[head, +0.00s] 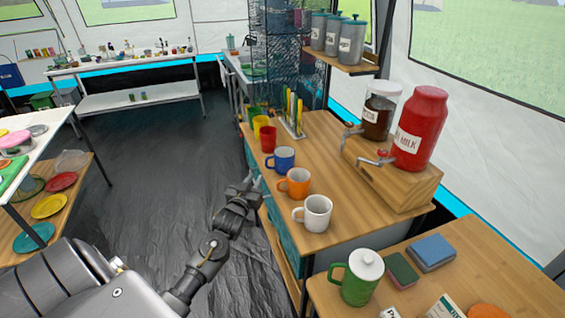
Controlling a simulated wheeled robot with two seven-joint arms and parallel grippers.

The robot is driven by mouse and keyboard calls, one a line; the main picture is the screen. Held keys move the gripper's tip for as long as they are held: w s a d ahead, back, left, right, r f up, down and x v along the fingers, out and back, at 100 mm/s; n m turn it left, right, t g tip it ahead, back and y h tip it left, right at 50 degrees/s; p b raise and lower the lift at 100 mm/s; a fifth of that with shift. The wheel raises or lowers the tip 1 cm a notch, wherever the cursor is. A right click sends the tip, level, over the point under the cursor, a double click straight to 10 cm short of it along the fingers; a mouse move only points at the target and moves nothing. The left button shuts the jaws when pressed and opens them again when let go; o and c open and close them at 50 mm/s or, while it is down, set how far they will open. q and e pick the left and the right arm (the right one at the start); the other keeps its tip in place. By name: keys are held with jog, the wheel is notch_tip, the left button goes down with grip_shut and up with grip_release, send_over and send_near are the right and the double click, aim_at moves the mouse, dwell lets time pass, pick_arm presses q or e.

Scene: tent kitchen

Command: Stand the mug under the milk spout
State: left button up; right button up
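The red milk dispenser (421,125) with a "MILK" label stands on a wooden stand (405,187) on the counter. Its milk spout (378,160) points left over the counter, with nothing under it. Several mugs stand upright in a row along the counter's left edge: a white mug (314,213), an orange mug (295,183), a blue mug (281,159), a red mug (268,139) and others behind. My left gripper (253,181) is just left of the orange and blue mugs, beyond the counter edge. It looks open and empty. My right gripper is not in view.
A dark dispenser (379,115) with its own spout stands behind the milk. A shelf (350,64) with canisters hangs above. A green lidded jug (359,277) and sponges (432,251) are on the nearer table. The counter between mugs and stand is clear.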

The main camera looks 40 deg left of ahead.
aim_at(266, 162)
pick_arm(q)
jog(key=shift+x, duration=2.8)
jog(key=x, duration=0.3)
jog(key=p+x, duration=0.1)
jog(key=shift+w+d+f, duration=0.25)
grip_shut()
